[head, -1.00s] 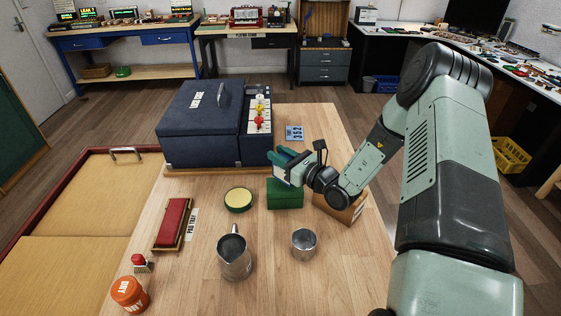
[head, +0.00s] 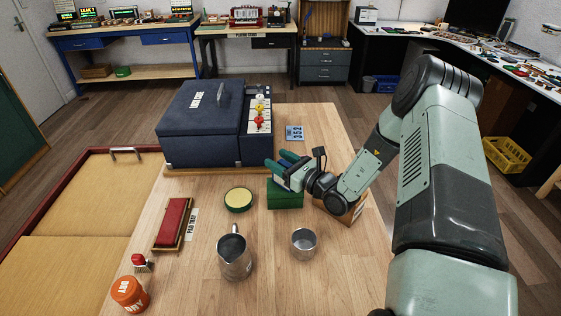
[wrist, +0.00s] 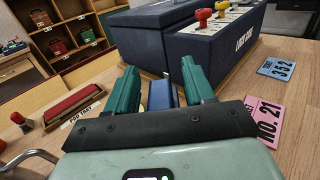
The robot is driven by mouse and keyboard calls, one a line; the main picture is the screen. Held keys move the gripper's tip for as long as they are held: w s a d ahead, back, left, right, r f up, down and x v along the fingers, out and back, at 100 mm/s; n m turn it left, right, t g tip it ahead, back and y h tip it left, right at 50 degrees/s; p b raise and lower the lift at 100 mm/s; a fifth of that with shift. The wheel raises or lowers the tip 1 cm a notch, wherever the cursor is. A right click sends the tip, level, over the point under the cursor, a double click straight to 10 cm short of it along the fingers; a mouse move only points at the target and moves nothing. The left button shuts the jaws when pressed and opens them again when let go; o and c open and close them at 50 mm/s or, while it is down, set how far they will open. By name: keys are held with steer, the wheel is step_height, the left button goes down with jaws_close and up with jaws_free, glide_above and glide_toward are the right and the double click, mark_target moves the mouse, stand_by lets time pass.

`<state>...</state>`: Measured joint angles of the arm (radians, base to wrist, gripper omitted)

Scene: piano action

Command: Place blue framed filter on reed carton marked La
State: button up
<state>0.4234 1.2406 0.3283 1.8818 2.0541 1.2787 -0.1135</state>
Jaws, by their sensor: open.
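My gripper (head: 277,172) is open above the green carton (head: 284,196), with its two teal fingers spread. In the wrist view, a blue piece (wrist: 160,94) shows between the fingers (wrist: 158,84); it may be the blue framed filter, but mostly its upper part shows and no full frame is visible. I cannot tell whether the fingers touch it. A brown carton (head: 357,211) stands to the right, partly hidden by my wrist. I cannot read a La mark on either carton.
A dark blue case (head: 200,140) with red and yellow knobs stands behind. A round tin (head: 239,199), a metal jug (head: 235,258), a metal cup (head: 303,242) and a red pad tray (head: 173,222) are on the table. A blue 352 card (head: 294,133) lies behind.

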steer(key=v, duration=1.2)
